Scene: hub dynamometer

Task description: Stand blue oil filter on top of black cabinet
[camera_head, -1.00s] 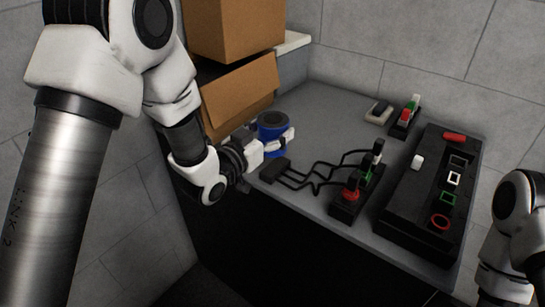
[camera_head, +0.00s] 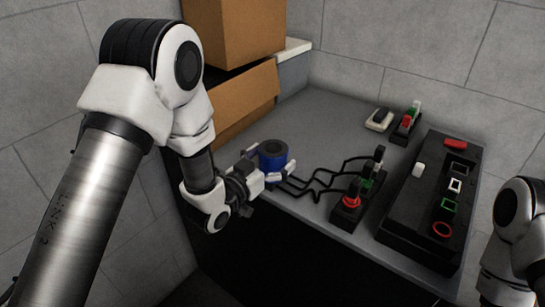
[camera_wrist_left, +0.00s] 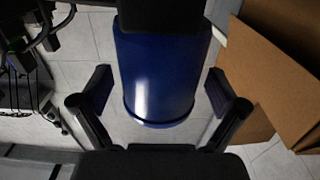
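The blue oil filter (camera_head: 273,157) is upright at the near left edge of the grey bench top, with a dark top. In the left wrist view, the filter (camera_wrist_left: 160,80) lies between the two dark fingers (camera_wrist_left: 160,92), with narrow gaps beside the pads. A black front face (camera_head: 290,245) lies below the bench top; I cannot tell whether it is the black cabinet. My right arm shows at the right edge, its gripper out of view.
Cardboard boxes (camera_head: 240,95) stand behind the left gripper and also show in the wrist view (camera_wrist_left: 275,80). Black cables (camera_head: 320,182) run to a switch block with a red button (camera_head: 351,201). A long black panel (camera_head: 425,205) is at the right. The bench's back middle is clear.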

